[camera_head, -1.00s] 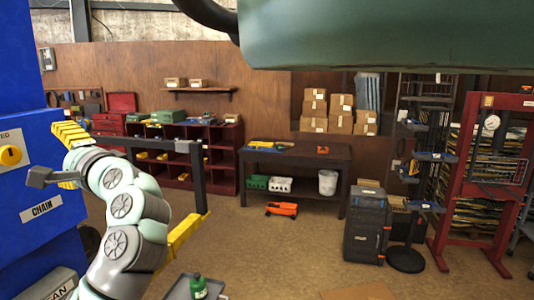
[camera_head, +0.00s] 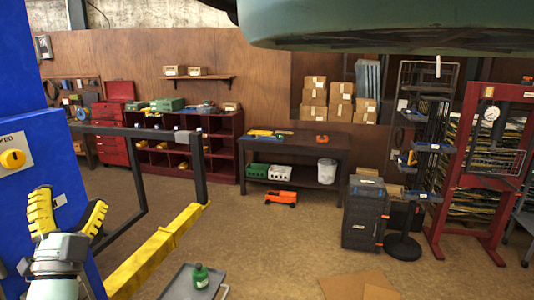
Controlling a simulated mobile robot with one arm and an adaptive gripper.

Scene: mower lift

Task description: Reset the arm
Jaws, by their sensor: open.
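My gripper (camera_head: 71,200) is at the lower left of the view, pointing up, with its two yellow ridged fingers spread apart and nothing between them. It stands in front of the blue lift column (camera_head: 60,150), and I cannot tell how far from it. Most of my arm is out of view below.
The yellow lift arm (camera_head: 155,250) with a black frame (camera_head: 140,180) stands just right of my gripper. A grey tray cart (camera_head: 180,283) holds a green bottle (camera_head: 200,276). A green machine body (camera_head: 390,25) hangs overhead. The central floor is clear.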

